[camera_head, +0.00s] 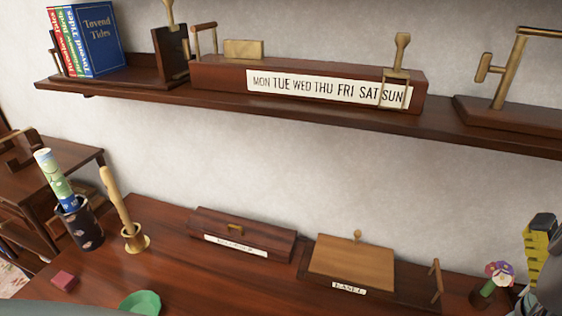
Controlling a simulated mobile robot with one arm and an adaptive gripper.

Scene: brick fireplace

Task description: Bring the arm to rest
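No part that I can make out as my gripper shows in the head view, so whether it is open or shut is hidden. A grey rounded surface cuts into the lower left corner, and I cannot tell what it is. The wooden desk (175,215) fills the lower part of the view.
A long shelf (470,138) above holds books (92,40) and a weekday box (220,75). On the desk stand a dark cup (82,228), a brass holder (135,240), a low box (270,240), a wooden panel (350,262), a green dish (141,302) and a flower figure (497,275).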

